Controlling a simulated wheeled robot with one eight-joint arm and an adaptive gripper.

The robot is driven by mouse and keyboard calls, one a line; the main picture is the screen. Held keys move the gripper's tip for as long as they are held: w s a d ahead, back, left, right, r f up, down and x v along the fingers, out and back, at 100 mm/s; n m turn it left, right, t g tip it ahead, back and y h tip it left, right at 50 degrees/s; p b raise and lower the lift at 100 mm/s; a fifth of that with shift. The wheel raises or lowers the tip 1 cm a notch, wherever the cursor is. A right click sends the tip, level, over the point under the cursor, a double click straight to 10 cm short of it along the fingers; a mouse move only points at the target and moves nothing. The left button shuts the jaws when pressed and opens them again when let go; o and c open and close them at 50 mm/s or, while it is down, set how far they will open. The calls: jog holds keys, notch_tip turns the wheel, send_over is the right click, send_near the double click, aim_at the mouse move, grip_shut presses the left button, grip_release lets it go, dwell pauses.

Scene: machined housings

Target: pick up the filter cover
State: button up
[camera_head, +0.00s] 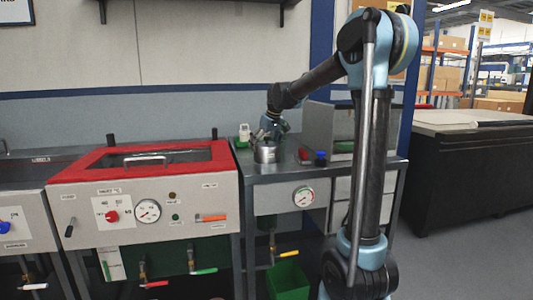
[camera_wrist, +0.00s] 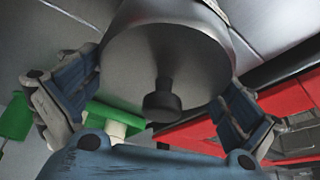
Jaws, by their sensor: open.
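A round grey metal cover with a dark knob, which looks like the filter cover (camera_wrist: 195,65), fills the upper middle of the wrist view. In the head view the metal filter housing (camera_head: 267,156) stands on the steel bench, and my gripper (camera_head: 271,132) is right above it, partly hiding its top. In the wrist view my gripper (camera_wrist: 160,88) is open, with one blue-padded finger on each side of the cover and knob. I cannot tell whether either finger touches the cover.
A red-framed machine (camera_head: 145,158) with a windowed lid stands left of the steel bench (camera_head: 330,182). A white-and-green bottle (camera_head: 243,133) stands behind the housing. Red and blue fittings (camera_head: 320,158) sit to its right, before a metal box. A green bin (camera_head: 288,281) is below.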

jog(key=shift+f, duration=0.1)
jog(key=c, duration=0.9)
jog(key=shift+o, duration=0.2)
